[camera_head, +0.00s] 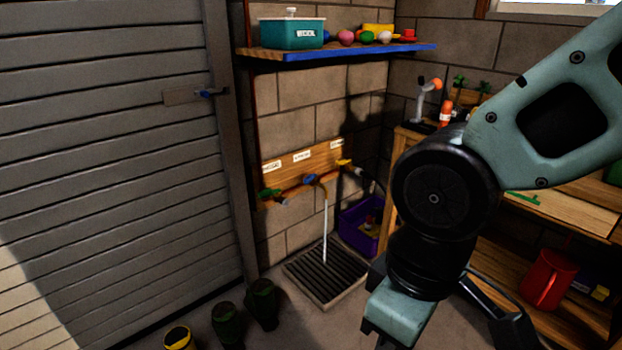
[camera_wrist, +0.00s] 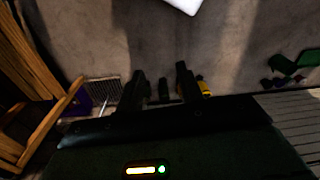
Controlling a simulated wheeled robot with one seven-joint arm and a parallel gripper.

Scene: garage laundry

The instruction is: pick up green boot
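Two dark green boots stand on the floor at the bottom of the head view, one on the left (camera_head: 228,325) and one nearer the drain (camera_head: 263,303). In the wrist view a small dark upright shape (camera_wrist: 163,90), probably a boot, shows in the gap between my fingers, some distance beyond them. My gripper (camera_wrist: 161,70) has its two black fingers apart with nothing held between them. In the head view my arm hangs at the right, and the fingertips cannot be made out clearly.
A black and yellow item (camera_head: 178,338) stands left of the boots; yellow also shows in the wrist view (camera_wrist: 204,88). A floor drain (camera_head: 325,275), purple bin (camera_head: 360,228) and wooden bench (camera_head: 398,190) lie right. A shutter door (camera_head: 110,150) is left. Green items (camera_wrist: 290,66) lie on the floor.

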